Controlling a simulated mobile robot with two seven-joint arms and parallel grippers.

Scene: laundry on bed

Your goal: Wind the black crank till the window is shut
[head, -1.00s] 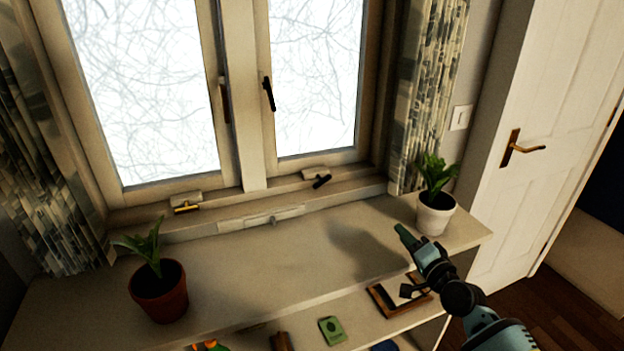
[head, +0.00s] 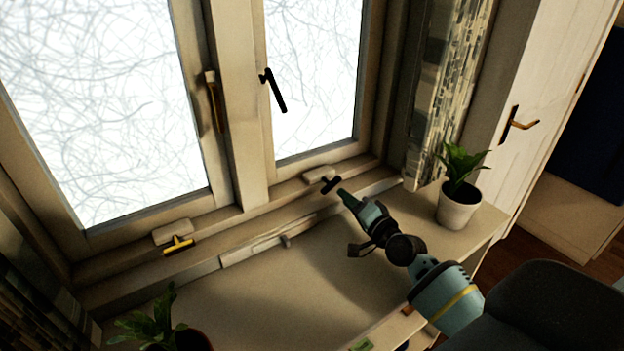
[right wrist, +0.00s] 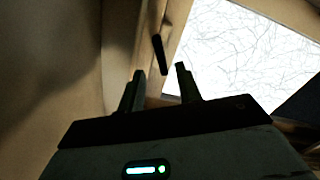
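The black crank (head: 331,184) sits on the sill at the foot of the right window pane (head: 310,75). My right gripper (head: 343,193) is just right of and below the crank in the head view. In the right wrist view the gripper (right wrist: 160,82) has its two fingers spread apart. The dark crank bar (right wrist: 159,54) shows ahead, in line with the gap between the fingertips, and nothing is between the fingers. Whether the window stands ajar is hard to tell. My left gripper is not in view.
A brass-coloured crank (head: 179,244) sits below the left pane. A black handle (head: 273,90) is on the right sash. A white potted plant (head: 459,205) stands right of my arm, another plant (head: 150,325) at the lower left.

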